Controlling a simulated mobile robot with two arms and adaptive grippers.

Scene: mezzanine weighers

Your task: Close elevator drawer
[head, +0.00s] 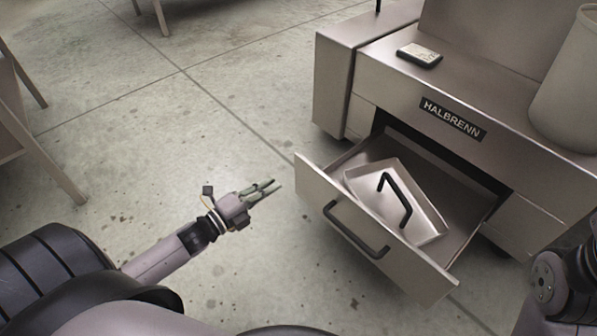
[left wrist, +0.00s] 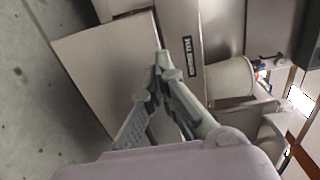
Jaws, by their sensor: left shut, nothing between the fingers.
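The elevator drawer (head: 370,250) is pulled out of the metal cabinet labelled HALBRENN (head: 455,120) in the head view. Its front panel carries a black bar handle (head: 355,230). Inside lies a pale tray (head: 425,220) with a black handle, sitting at an angle. My left gripper (head: 272,187) is to the left of the drawer front, apart from it, over the floor. It is shut and empty. In the left wrist view its fingertips (left wrist: 162,62) meet. My right gripper is not in view; only part of my right arm shows at the lower right.
A small dark device (head: 419,55) lies on the cabinet top, and a pale round bin (head: 570,90) stands at its right. Table legs show at the far left (head: 55,170). The concrete floor left of the drawer is clear.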

